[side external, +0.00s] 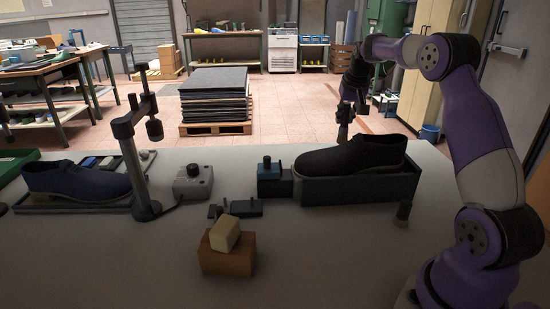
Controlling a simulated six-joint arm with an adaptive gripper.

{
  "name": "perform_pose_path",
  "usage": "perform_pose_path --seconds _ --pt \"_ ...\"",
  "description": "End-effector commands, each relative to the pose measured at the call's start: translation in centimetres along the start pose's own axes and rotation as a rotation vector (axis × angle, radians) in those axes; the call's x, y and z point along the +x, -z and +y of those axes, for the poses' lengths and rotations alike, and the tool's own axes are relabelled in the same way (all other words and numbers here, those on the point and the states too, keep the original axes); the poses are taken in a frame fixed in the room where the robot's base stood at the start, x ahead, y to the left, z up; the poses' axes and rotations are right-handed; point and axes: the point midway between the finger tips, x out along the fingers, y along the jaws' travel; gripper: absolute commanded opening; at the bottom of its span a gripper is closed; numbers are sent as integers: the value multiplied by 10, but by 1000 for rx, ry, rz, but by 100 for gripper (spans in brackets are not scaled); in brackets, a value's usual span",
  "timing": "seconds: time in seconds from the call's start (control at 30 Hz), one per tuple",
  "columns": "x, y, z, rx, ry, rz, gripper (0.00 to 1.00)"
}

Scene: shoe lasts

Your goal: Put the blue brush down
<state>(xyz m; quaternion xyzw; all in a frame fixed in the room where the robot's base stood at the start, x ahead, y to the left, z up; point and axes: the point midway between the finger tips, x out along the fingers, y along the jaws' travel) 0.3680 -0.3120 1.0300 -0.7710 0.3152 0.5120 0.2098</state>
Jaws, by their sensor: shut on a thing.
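My gripper (344,132) points down just behind the black shoe (352,155) on the right. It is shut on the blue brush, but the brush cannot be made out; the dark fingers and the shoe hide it. The black shoe sits on a dark blue-grey box-like holder (360,190). At the left, a dark blue shoe (78,181) lies on a tray (85,208) with several small blocks or brushes behind it, one of them bluish (88,162).
A dark post with an arm (142,160) stands beside the left tray. A grey box with a knob (193,184), a blue-black device (271,178), and a cream block on a brown block (227,258) stand mid-table. The front table is mostly clear.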

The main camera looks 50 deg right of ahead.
Motion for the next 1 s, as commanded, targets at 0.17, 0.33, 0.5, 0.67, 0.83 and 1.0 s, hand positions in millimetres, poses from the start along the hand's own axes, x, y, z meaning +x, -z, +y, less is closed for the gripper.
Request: perform_pose_path --seconds 0.17,0.33,0.5,0.67,0.83,1.0 --pt "17 6 19 -1 0 0 0" --pt "35 -1 20 -3 1 -3 0" --pt "54 -9 20 -3 1 -1 0" --pt "55 -9 20 -3 1 2 0" --pt "57 -10 20 -3 1 1 0" --pt "62 -12 20 -3 0 -1 0"
